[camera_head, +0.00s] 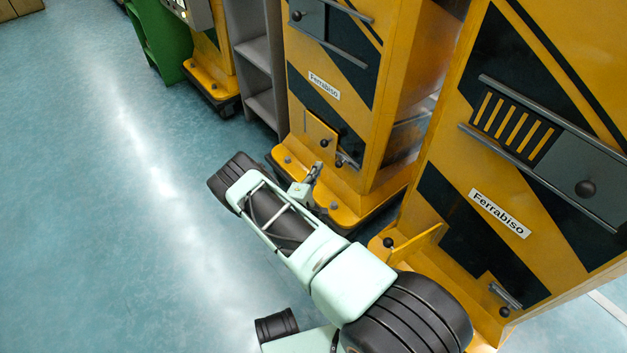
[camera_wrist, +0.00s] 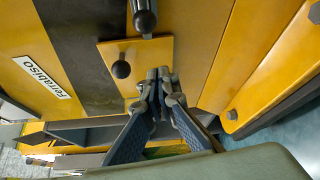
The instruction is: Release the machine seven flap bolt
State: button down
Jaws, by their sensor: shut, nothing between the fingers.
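My gripper (camera_head: 315,172) is shut and empty in front of the lower part of the middle yellow and black machine (camera_head: 325,55). In the wrist view its fingertips (camera_wrist: 160,76) meet in front of the machine's yellow flap (camera_wrist: 110,50). The flap bears a round black knob (camera_wrist: 121,69), left of the fingertips. A bolt (camera_wrist: 145,18) with a dark knob lies at the flap's upper edge in that view, apart from the fingers. In the head view the flap (camera_head: 318,132) appears closed, with the bolt (camera_head: 347,163) at its lower right. No machine number is readable.
Another Ferrabiso machine (camera_head: 440,150) stands at the right; its flap (camera_head: 415,245) sticks out, with a bolt (camera_head: 508,296) beside it. A grey shelf (camera_head: 262,70) and green cabinet (camera_head: 162,40) stand further back. The blue floor (camera_head: 90,200) at left is clear.

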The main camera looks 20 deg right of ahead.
jog(key=shift+s+d+r+b, duration=0.15)
jog(key=shift+d+b, duration=0.15)
jog(key=shift+d, duration=0.75)
jog(key=shift+s+d+r+b, duration=0.15)
jog(key=shift+d+b, duration=0.15)
jog(key=shift+d, duration=0.75)
jog(key=shift+s, duration=0.1)
jog(key=s, duration=0.1)
jog(key=s+d+p, duration=0.1)
jog(key=s+p, duration=0.1)
jog(key=shift+s+d, duration=0.3)
jog(key=shift+s, duration=0.05)
jog(key=v, duration=0.7)
jog(key=shift+a, duration=0.25)
